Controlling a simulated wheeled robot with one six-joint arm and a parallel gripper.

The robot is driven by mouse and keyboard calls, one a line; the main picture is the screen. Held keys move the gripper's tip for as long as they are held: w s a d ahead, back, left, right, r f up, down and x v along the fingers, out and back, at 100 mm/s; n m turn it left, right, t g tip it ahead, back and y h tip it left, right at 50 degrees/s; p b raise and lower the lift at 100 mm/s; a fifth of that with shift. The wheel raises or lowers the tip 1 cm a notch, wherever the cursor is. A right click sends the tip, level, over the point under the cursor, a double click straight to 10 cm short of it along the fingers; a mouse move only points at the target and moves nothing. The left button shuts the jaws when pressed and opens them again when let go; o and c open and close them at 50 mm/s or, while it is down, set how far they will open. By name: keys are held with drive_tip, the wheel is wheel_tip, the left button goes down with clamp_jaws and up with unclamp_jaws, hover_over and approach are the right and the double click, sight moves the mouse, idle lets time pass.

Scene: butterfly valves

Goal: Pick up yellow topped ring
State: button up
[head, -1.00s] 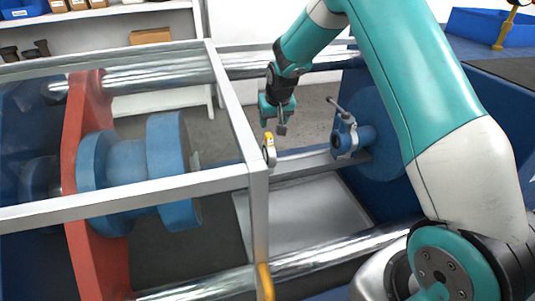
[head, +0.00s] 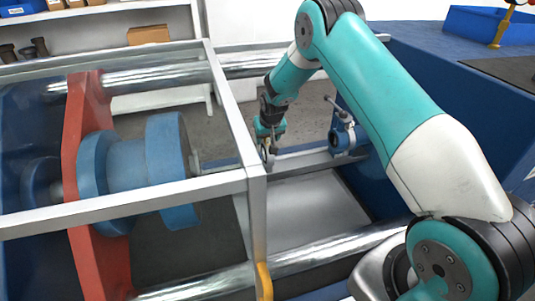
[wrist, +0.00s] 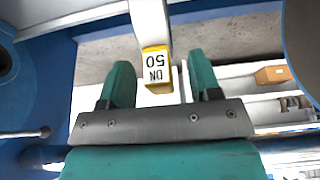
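The yellow topped ring (head: 269,158) stands at the metal frame's corner post in the head view, its top mostly hidden by my gripper (head: 270,138). In the wrist view its yellow top (wrist: 157,70), marked "DN 50", shows between the two teal fingers of my gripper (wrist: 161,80). The fingers are open, with a gap on each side of the yellow top. My gripper points down from above the ring. How far the fingertips reach down beside it cannot be told.
A blue fitting with a lever (head: 345,136) is close to the right of my gripper. The grey frame bar (head: 232,110) and corner post (head: 257,215) are close to the left. A blue flanged cylinder (head: 165,165) on a red plate (head: 88,130) is farther left.

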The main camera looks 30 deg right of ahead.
clamp_jaws()
drive_tip(key=shift+r, duration=0.15)
